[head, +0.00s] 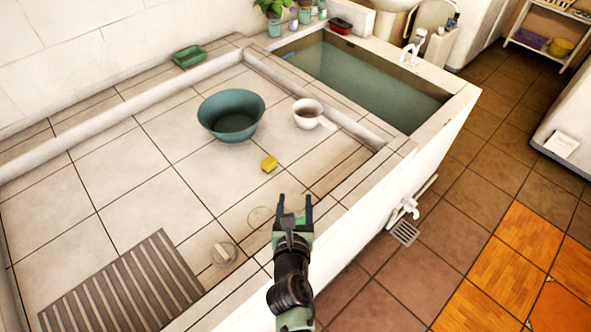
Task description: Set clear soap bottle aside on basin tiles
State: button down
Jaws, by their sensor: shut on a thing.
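My gripper (295,204) is over the tiled basin floor, near its right-hand ledge. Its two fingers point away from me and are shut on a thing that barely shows. A small green patch shows between the fingers, and I cannot tell whether it is part of the clear soap bottle. The bottle's outline is not clear in this view. The basin tiles (150,170) are pale, wide and mostly bare. A faint round outline shows on the tiles just left of the fingers.
A slatted mat (125,285) lies at the near left, beside a small round object (223,252). A water tank (365,85) is at the back right.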

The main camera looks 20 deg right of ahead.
jog(key=shift+s+a, duration=0.35)
jog(key=shift+s, duration=0.1)
jog(key=shift+s+a+n+y, duration=0.4)
jog(key=shift+s+a+y, duration=0.1)
jog(key=shift+a, duration=0.3)
jog(key=s+a+f+n+t+y, duration=0.1)
jog(key=s+a+n+y, duration=0.3)
jog(key=s+a, duration=0.7)
jog(key=a+y, duration=0.1)
jog(key=a, duration=0.1)
jog(key=shift+s+a+f, duration=0.15)
jog(key=shift+s+a, duration=0.2)
